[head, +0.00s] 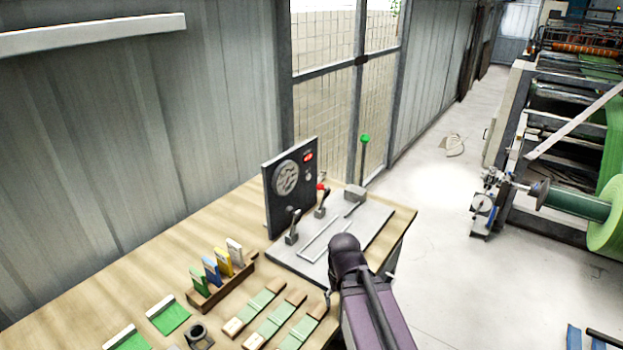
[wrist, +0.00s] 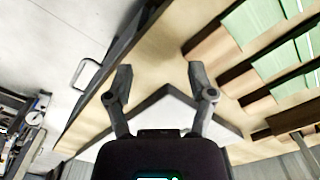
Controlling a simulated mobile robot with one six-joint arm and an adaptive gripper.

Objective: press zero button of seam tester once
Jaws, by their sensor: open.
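The seam tester stands at the far right part of the wooden bench, with a dark upright panel (head: 270,205) that carries a round dial (head: 286,178). A red spot (head: 308,156) and a smaller pale round spot (head: 307,175) sit right of the dial; I cannot read which is the zero button. The tester's grey base plate (head: 375,235) bears clamps and a red-knobbed lever (head: 320,190). My gripper (wrist: 158,82) is open and empty in the wrist view, over the bench and a pale plate corner (wrist: 170,103). In the head view my arm covers the plate's front; the fingertips cannot be made out.
A wooden rack (head: 222,285) with several coloured cards stands left of the tester. Green-topped strips (head: 268,322), green pieces (head: 167,316) and a dark ring (head: 198,335) lie at the front. A green-topped post (head: 364,150) stands behind the bench.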

